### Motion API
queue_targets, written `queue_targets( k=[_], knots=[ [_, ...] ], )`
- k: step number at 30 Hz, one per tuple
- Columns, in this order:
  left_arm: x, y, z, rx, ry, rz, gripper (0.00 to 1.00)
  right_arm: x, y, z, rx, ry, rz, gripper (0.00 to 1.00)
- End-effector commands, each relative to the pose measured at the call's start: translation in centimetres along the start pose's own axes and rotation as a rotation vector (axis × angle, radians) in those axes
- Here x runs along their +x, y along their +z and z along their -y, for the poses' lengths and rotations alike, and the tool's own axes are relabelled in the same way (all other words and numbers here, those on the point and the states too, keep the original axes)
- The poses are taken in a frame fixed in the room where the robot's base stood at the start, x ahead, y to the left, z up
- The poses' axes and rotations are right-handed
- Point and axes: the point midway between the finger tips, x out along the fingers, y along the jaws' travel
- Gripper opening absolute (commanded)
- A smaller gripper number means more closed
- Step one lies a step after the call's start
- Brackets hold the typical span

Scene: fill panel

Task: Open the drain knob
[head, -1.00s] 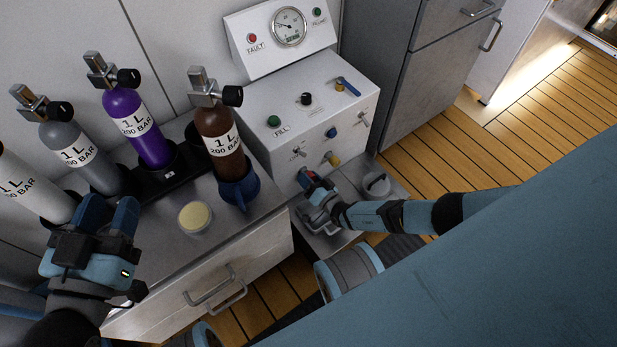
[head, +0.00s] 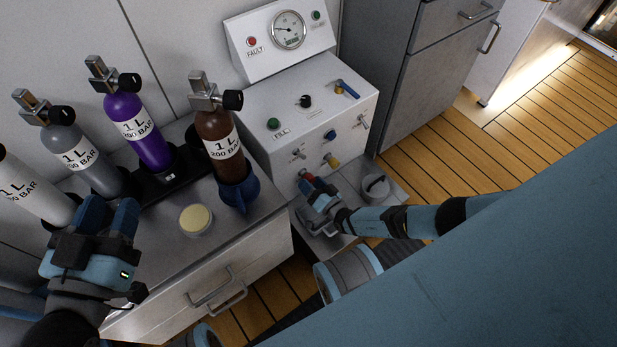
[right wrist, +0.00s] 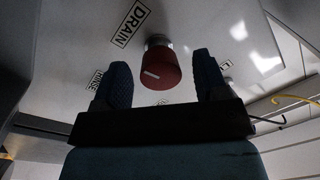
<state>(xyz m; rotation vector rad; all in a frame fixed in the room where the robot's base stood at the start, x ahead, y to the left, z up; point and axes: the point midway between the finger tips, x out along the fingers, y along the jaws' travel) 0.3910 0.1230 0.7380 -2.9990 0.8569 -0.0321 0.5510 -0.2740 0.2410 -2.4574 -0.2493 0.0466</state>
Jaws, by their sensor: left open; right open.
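The drain knob (right wrist: 160,68) is a red cylinder with a white mark in the right wrist view, beside a label reading DRAIN (right wrist: 131,23). My right gripper (right wrist: 160,82) is open, with one finger to each side of the knob in that view; I cannot tell whether they touch it. In the head view my right gripper (head: 313,190) is low at the front of the white panel (head: 265,155), and a bit of red shows at its tip. My left gripper (head: 110,212) is open and empty above the counter at the left.
Gas bottles, among them a purple one (head: 137,130) and a brown one (head: 221,145) in a blue holder (head: 238,190), stand on the counter. A round dish (head: 195,220) lies near its front.

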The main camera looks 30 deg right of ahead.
Motion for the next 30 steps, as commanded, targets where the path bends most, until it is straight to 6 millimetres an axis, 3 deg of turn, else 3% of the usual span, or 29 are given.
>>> queue_targets(
  k=[3, 9, 15, 21, 30],
  knots=[
    [-0.1, -0.6, -0.3, -0.042, 0.003, 0.026, 0.43, -2.8, -0.3, 0.2, -0.001, 0.003, 0.004, 0.66],
    [-0.8, 0.0, -1.4, -0.155, 0.003, 0.085, 0.43, -7.4, -0.3, 0.2, 0.0, 0.003, 0.004, 0.66],
    [-1.0, 0.8, -2.1, -0.221, 0.001, 0.125, 0.43, -10.7, -0.2, 0.1, 0.0, 0.001, 0.001, 0.66],
    [-1.2, 1.0, -2.2, -0.24, 0.001, 0.136, 0.43, -12.0, 0.0, 0.0, 0.0, 0.001, 0.001, 0.66],
    [-1.4, 0.9, -2.3, -0.243, 0.001, 0.136, 0.43, -12.1, 0.0, 0.0, 0.001, 0.001, 0.0, 0.66]
  ],
)
